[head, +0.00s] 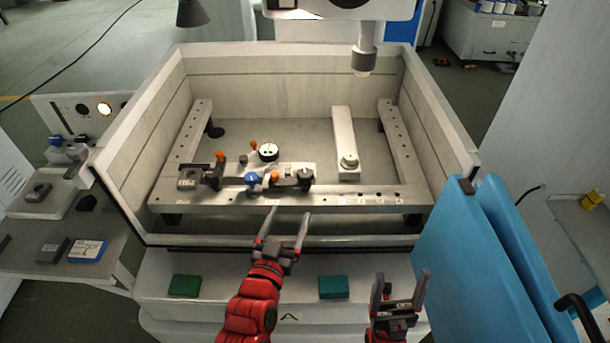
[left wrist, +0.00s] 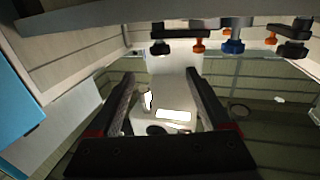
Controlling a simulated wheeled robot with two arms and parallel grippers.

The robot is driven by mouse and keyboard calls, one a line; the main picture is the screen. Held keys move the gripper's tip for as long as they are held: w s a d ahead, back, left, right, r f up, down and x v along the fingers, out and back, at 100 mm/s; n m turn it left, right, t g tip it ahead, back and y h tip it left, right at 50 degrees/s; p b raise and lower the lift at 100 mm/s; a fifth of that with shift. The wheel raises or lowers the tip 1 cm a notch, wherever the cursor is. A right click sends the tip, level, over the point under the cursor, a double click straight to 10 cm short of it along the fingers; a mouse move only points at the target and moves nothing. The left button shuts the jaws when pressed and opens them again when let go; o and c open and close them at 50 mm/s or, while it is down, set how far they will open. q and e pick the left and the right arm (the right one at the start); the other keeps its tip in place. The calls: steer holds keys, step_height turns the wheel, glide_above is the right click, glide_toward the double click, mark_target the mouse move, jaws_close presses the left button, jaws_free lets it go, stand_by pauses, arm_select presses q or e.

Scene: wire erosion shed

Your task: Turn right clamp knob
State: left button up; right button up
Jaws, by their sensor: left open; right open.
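The clamp fixture bar (head: 230,198) spans the front of the open tank. At the bar's left half is a dark clamp with an orange knob (head: 220,155). Right of it are a blue knob (head: 251,179) and a right dark clamp (head: 291,181) with a small orange knob (head: 275,177). My left gripper (head: 288,214) is open and empty over the tank's front wall, below the right clamp in the picture, apart from it. In the left wrist view, orange and blue knobs (left wrist: 233,46) show beyond the open fingers (left wrist: 160,76). My right gripper (head: 402,276) is open and empty, further right.
A round dial gauge (head: 268,151) stands behind the knobs. The machine head (head: 364,60) hangs over the tank's back right. Blue panels (head: 455,250) stand right of my right gripper. Green (head: 184,286) and teal (head: 333,287) blocks lie on the front ledge.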

mark_target(303, 181)
arm_select(q)
steer(key=p+x, duration=0.4)
steer(key=x, duration=0.9)
steer(key=shift+w, duration=0.25)
steer(key=shift+w+f+p, duration=0.1)
steer(key=shift+w+p, duration=0.2)
steer(key=shift+w, duration=0.05)
